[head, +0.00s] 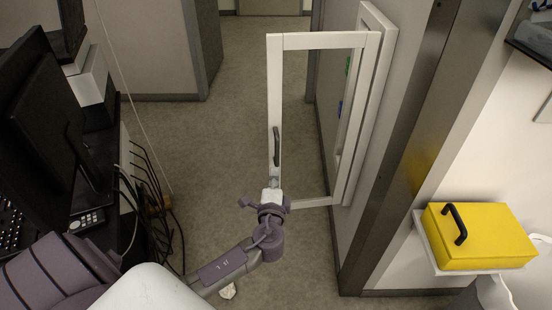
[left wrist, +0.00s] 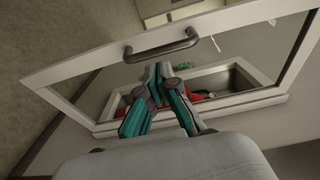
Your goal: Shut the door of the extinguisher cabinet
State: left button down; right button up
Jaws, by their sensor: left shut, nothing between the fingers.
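The extinguisher cabinet (head: 373,110) is white and fixed to the wall right of the middle in the head view. Its glass door (head: 320,41) has a white frame and stands wide open, sticking out from the wall to the left. A dark handle (head: 276,146) is on the door's free side; it also shows in the left wrist view (left wrist: 161,46). My left gripper (head: 273,183) is shut and empty, close below the handle near the door's lower free corner. In the left wrist view its fingertips (left wrist: 163,70) are just below the handle; contact cannot be told. My right gripper is out of view.
A yellow case (head: 480,236) sits on a white wall shelf at the right. A desk with a monitor (head: 45,130), a remote (head: 87,221) and hanging cables stands at the left. The grey floor (head: 235,90) between is mostly clear.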

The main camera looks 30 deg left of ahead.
aim_at(277, 154)
pick_arm(q)
jog(key=x, duration=0.7)
jog(key=shift+f, duration=0.15)
